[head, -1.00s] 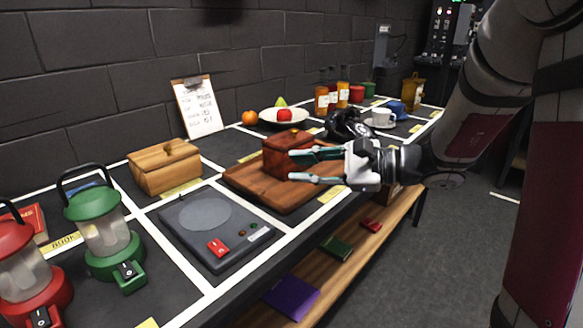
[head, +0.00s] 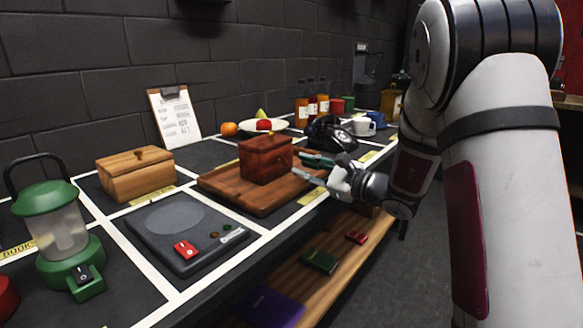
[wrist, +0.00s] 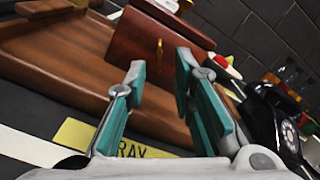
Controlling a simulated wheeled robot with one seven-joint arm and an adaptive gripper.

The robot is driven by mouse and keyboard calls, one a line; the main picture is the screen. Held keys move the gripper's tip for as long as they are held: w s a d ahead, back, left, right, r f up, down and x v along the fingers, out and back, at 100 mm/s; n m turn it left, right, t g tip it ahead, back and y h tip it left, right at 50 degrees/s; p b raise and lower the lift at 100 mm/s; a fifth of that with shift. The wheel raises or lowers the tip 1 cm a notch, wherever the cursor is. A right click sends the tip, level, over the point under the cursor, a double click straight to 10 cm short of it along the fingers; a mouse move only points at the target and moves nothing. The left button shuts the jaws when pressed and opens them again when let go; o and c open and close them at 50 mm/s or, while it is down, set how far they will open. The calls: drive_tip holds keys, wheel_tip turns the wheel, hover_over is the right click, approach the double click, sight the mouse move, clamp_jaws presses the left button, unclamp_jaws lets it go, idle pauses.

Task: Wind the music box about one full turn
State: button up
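The music box appears to be the dark red-brown wooden box (head: 266,157) on a wooden tray (head: 224,196) in the head view. The box also shows in the wrist view (wrist: 135,50), with a small brass key (wrist: 159,48) on the face toward me. My gripper (head: 304,166) is just right of the box in the head view, apart from it. In the wrist view my gripper (wrist: 160,72) is open and empty, its two teal fingers spread below the key.
A black telephone (head: 330,134) stands close behind my gripper. A grey device with a red switch (head: 184,248) and a lidded wooden box (head: 137,174) are left of the tray. A green lantern (head: 62,230) stands nearer. A lower shelf (head: 330,275) holds books.

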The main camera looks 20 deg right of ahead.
sight(283, 161)
drive_tip(key=shift+b+x, duration=0.35)
drive_tip(key=shift+x, duration=2.1)
drive_tip(key=shift+s, duration=0.1)
clamp_jaws()
